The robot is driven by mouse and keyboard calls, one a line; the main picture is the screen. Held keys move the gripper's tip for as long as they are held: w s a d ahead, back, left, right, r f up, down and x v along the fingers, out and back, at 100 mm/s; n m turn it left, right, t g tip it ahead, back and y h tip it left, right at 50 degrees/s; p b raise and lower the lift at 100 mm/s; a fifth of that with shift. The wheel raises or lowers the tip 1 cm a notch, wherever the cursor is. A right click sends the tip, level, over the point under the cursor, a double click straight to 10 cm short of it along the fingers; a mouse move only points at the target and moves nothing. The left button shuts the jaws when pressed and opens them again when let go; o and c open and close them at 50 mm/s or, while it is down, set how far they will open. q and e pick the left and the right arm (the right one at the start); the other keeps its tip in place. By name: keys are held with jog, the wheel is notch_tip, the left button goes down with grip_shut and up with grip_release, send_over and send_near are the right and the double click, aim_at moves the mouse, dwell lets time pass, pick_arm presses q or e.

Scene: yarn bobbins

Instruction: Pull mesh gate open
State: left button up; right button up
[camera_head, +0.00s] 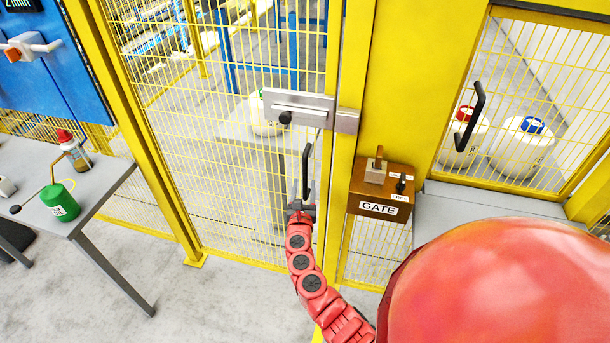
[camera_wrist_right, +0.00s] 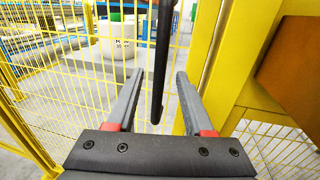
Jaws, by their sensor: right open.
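The yellow mesh gate (camera_head: 225,150) stands in its yellow frame in the middle of the head view and looks closed. Its black vertical handle (camera_head: 306,172) is near the gate's right edge, below a grey metal latch (camera_head: 300,110) that spans the gate and the post. My right gripper (camera_head: 302,206) is at the handle's lower end. In the wrist view the open fingers (camera_wrist_right: 158,100) point forward, with the black handle (camera_wrist_right: 160,70) between them and a gap on each side. My left gripper is not in view.
A brown box labelled GATE (camera_head: 380,189) is on the post right of the handle. A grey table (camera_head: 100,185) with a green container (camera_head: 60,201) stands at the left. Another mesh door (camera_head: 540,80) is at the right, with white bobbins behind it. Floor before the gate is clear.

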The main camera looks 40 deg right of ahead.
aim_at(305, 178)
jog(key=shift+x, duration=2.4)
grip_shut()
